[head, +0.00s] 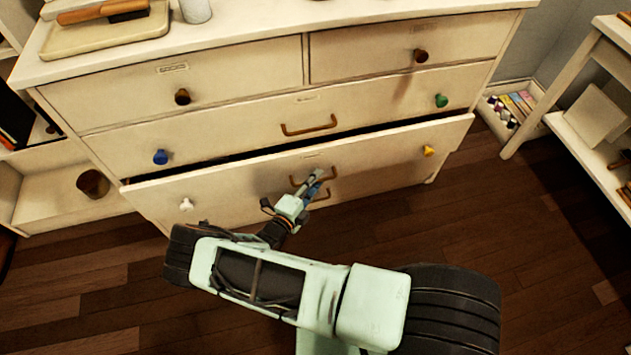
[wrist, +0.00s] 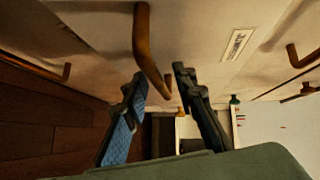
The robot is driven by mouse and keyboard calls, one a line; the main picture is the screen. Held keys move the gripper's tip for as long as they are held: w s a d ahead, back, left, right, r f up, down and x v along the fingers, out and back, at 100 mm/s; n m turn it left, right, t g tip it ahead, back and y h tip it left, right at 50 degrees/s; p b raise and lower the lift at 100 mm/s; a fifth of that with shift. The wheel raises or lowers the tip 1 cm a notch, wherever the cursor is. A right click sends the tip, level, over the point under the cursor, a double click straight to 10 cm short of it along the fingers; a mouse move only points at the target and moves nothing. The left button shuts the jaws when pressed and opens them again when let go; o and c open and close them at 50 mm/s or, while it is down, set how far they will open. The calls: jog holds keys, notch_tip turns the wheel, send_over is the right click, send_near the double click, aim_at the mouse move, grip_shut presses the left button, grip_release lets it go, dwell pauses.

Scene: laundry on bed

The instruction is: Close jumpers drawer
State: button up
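A cream drawer (head: 240,190) with a white knob, a yellow knob and a brown bar handle stands partly pulled out of the dresser, with a dark gap along its top. My gripper (head: 315,179) is at this drawer's handle (head: 296,182). In the wrist view, the fingers of my gripper (wrist: 159,74) are apart, one blue-padded and one dark, with the curved handle (wrist: 143,35) between or just in front of them. I cannot tell whether they touch it. A small label (wrist: 238,44) shows on the cream surface, too blurred to read surely.
The drawer above, with blue (head: 160,157) and green (head: 441,101) knobs, looks shut, as do the two top drawers. A side table (head: 600,60) stands at right, with a low tray (head: 507,88) beside it. Wooden floor (head: 480,235) in front is clear.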

aim_at(310, 172)
grip_shut()
dwell(0.3)
jog(key=shift+w+a+r+b, duration=0.1)
jog(key=shift+w+a+b, duration=0.15)
jog(key=shift+w+b, duration=0.35)
jog(key=shift+w+a+f+b, duration=0.1)
jog(key=shift+w+a+b, duration=0.2)
jog(key=shift+w, duration=0.55)
jog(key=shift+w+a+r+b, duration=0.1)
jog(key=shift+w+a+b, duration=0.1)
jog(key=shift+w+b, duration=0.4)
grip_release()
jog(key=shift+w+d, duration=0.1)
jog(key=shift+w, duration=0.05)
